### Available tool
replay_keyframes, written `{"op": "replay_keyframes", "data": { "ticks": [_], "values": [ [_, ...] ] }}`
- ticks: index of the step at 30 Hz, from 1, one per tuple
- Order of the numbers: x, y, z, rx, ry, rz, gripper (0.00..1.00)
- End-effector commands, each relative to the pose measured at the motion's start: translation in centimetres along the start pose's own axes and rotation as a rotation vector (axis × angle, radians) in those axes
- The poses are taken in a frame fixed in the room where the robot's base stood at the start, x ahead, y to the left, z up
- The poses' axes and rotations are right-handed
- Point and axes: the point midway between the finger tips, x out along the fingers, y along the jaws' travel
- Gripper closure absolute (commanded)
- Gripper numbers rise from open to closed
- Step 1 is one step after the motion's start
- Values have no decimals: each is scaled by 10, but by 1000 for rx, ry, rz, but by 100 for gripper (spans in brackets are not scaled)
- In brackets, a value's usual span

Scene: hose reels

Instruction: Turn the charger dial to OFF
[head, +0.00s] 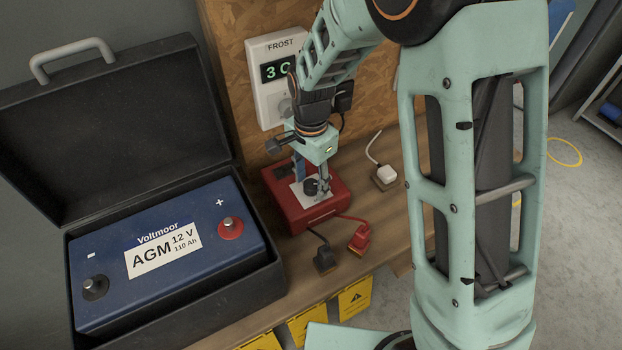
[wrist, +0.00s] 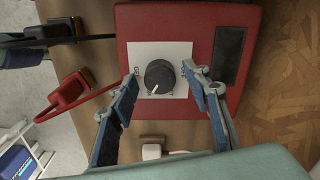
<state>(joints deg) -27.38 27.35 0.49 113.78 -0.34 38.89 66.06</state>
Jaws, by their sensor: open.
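The charger is a red box (head: 290,217) on the wooden bench; it also shows in the wrist view (wrist: 140,25). Its black round dial (wrist: 160,77) sits on a white label plate (wrist: 180,50), with a white pointer mark towards its lower left in the wrist view. The label's lettering is too small and partly covered to read. My gripper (wrist: 162,95) is open above the charger, its blue-padded fingers on either side of the dial and apart from it. In the head view my gripper (head: 313,180) partly hides the dial (head: 311,187).
An open black case (head: 190,325) with a blue battery (head: 190,228) stands left of the charger. Red (head: 359,238) and black (head: 324,259) clamps lie in front. A FROST display box (head: 268,98) is on the panel behind. A white plug (head: 386,173) lies to the right.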

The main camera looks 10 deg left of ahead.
Motion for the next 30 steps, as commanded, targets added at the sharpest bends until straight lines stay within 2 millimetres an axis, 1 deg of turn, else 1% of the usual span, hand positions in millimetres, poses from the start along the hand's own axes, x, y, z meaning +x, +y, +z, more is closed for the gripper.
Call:
{"op": "replay_keyframes", "data": {
  "ticks": [9, 18, 21, 30],
  "values": [
    [3, 0, 0, 0, 0, 0, 56],
    [2, 0, 0, 0, 0, 0, 89],
    [2, 0, 0, 0, 0, 0, 98],
    [3, 0, 0, -46, 0, -1, 98]
  ]
}}
